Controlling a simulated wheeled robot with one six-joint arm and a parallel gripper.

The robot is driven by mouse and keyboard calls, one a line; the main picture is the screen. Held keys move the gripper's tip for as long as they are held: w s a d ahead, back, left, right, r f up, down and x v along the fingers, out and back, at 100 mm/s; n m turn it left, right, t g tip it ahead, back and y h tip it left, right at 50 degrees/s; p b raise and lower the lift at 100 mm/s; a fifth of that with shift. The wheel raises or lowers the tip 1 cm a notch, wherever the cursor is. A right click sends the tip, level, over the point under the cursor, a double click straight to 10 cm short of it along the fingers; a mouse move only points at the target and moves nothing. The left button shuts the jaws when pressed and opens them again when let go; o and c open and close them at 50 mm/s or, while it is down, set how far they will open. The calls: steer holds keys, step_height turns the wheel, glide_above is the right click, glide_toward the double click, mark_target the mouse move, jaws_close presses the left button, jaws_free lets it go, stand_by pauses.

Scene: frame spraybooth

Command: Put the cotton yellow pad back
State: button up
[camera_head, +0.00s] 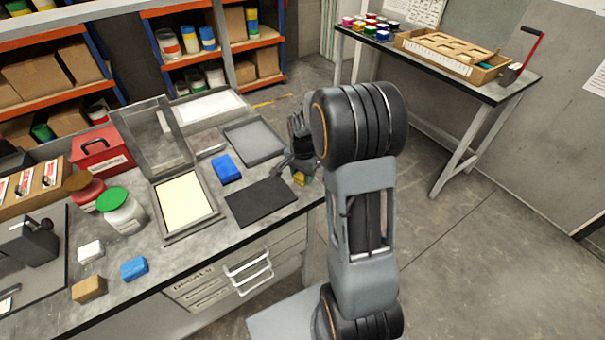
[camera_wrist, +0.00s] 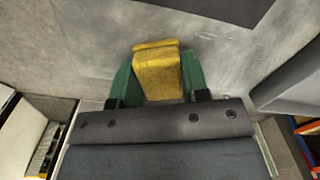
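The yellow pad (camera_wrist: 157,75) sits between the two green fingers of my gripper (camera_wrist: 158,62) in the wrist view. The fingers press against its left and right sides, and its near end is hidden by the gripper body. In the head view a small part of the yellow pad (camera_head: 299,178) shows below my gripper (camera_head: 303,170), at the right end of the grey workbench (camera_head: 215,240). I cannot tell whether the pad touches the bench top.
A black mat (camera_head: 260,201), a blue block (camera_head: 227,168) and a grey tray (camera_head: 254,141) lie left of my gripper. A framed cream panel (camera_head: 183,201) lies further left. White (camera_head: 91,250), blue (camera_head: 134,268) and tan (camera_head: 89,289) blocks lie at the front left.

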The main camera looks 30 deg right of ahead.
steer(key=o, duration=0.5)
steer(key=shift+c, duration=0.2)
steer(key=shift+r, duration=0.1)
step_height(320, 180, up, 12)
steer(key=s+a+n+t, duration=0.2)
steer(key=s+a+n, duration=0.2)
steer(key=s+n, duration=0.2)
steer(key=s+a+r+n+t, duration=0.1)
steer(key=s+a+n, duration=0.4)
steer(key=s, duration=0.5)
steer(key=shift+a+r+n+t, duration=0.3)
steer(key=shift+n+t, duration=0.1)
steer(key=shift+n, duration=0.3)
